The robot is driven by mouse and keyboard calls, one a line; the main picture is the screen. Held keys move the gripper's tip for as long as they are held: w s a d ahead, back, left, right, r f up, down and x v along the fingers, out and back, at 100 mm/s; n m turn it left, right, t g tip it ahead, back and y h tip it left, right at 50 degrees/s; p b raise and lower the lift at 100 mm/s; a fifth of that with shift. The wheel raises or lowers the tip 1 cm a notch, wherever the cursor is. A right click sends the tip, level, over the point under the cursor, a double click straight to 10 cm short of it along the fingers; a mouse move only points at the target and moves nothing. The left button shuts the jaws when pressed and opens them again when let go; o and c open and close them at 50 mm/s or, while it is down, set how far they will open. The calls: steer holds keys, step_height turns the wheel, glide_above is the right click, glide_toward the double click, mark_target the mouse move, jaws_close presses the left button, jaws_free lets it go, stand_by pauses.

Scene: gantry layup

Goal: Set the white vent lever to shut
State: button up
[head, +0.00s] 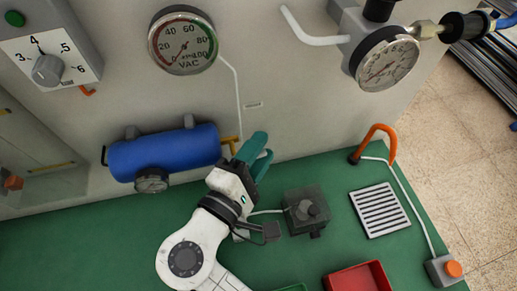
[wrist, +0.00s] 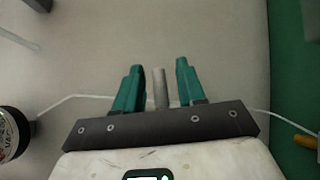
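The white vent lever (head: 312,39) is a bent white handle on the grey valve block (head: 348,18), at the top of the head view. Its bar runs left from the block and its end bends upward. Part of it also shows at the left edge of the wrist view (wrist: 18,39). My gripper (head: 262,152) has teal fingers and is low by the panel, right of the blue tank, well below and left of the lever. In the wrist view its fingers (wrist: 157,88) are apart. A small grey bar (wrist: 160,88) on the panel shows between them; nothing appears held.
A gauge (head: 386,60) sits right beside the lever, and a VAC gauge (head: 183,42) is to its left. The blue tank (head: 165,153) is left of my gripper. A dark box (head: 306,211) and an orange hook (head: 379,139) stand on the green table. The panel below the lever looks clear.

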jaws_close()
stand_by(0.4)
steer(key=n, duration=0.1)
steer(key=n+t, duration=0.1)
steer(key=r+n+t, duration=0.1)
steer(key=shift+s+a+r+h, duration=0.1)
steer(key=shift+a+h, duration=0.15)
steer(key=shift+h, duration=0.15)
steer(key=shift+s+a+r+n+t+b, duration=0.1)
steer(key=shift+a+r+n+t+b, duration=0.15)
steer(key=shift+n+t, duration=0.6)
steer(key=shift+a+r+n+t+b, duration=0.1)
steer(key=shift+r+n+t+b, duration=0.15)
steer(key=shift+n+t, duration=0.55)
steer(key=shift+n+y, duration=0.25)
steer(key=shift+y, duration=0.15)
jaws_free()
steer(key=shift+r, duration=0.1)
